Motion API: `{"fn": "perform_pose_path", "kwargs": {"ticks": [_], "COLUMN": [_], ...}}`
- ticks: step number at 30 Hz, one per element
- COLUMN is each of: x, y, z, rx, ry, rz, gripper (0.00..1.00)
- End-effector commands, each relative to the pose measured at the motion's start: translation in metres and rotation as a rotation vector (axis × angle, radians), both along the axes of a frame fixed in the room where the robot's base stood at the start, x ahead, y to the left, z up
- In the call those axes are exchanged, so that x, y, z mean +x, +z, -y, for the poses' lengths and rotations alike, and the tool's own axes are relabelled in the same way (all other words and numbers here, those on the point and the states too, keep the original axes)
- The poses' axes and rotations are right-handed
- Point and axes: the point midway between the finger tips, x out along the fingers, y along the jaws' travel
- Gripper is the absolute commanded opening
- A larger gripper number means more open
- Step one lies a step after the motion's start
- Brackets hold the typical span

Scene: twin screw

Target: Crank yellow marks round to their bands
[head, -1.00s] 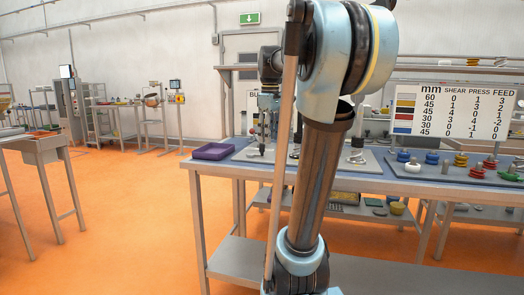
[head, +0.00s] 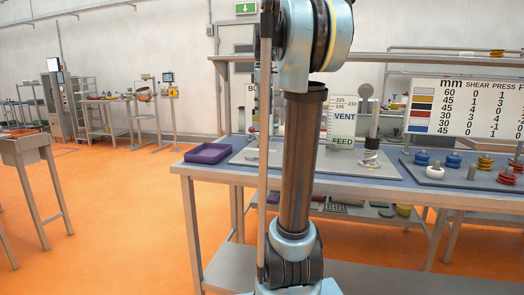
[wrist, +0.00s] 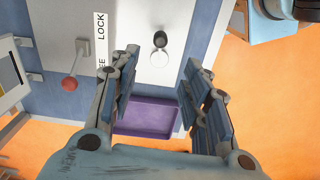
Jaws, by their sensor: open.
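My gripper (wrist: 162,75) is open in the wrist view, its fingers apart with nothing between the tips. Past the tips, a small round knob with a dark end (wrist: 160,45) stands on a pale plate (wrist: 140,75). A lever with a red ball (wrist: 70,83) stands left of it, beside a strip reading LOCK (wrist: 101,28). In the head view, a scale board reading VENT and FEED (head: 343,120) stands on the bench, with an upright coiled metal piece (head: 369,158) to its right. My arm hides part of the bench and the gripper there. I cannot make out the yellow marks.
A purple tray (head: 208,153) lies at the bench's left end, also below the fingers in the wrist view (wrist: 147,128). A table board (head: 465,108) and a plate of coloured coils (head: 460,175) are on the right. Orange floor (head: 110,230) is open at left.

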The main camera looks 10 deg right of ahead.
Motion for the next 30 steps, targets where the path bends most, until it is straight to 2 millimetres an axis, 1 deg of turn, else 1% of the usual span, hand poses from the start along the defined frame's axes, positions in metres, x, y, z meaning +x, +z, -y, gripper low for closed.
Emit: {"fn": "perform_pose_path", "kwargs": {"ticks": [5,24,30], "x": [0.000,0.000,0.000], "y": [-0.024,-0.135,-0.159], "z": [0.000,0.000,0.000], "rx": [0.000,0.000,0.000], "ry": [-0.001,-0.001,-0.001], "rz": [0.000,0.000,0.000], "gripper": [0.43,0.43,0.43]}}
